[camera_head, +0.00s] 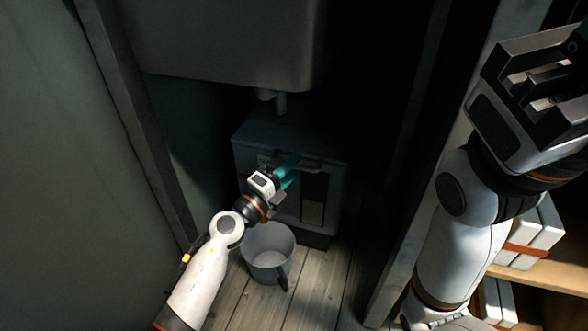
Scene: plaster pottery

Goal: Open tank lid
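The tank is a dark grey box (262,134) standing on the floor against the back of a shadowed recess. Its flat top looks closed, and a grey bar or handle (310,162) shows along its upper front edge. My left gripper (290,173) is in front of the tank's upper front, close to that bar. Its two teal fingers look apart, with nothing visible between them; whether they touch the bar is too dark to tell.
A grey bucket (268,262) stands on the plank floor (325,285) below my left gripper. A large grey cabinet or basin (225,45) hangs above the tank with a pipe (281,104) below it. Shelves with white boxes (535,235) stand at the right.

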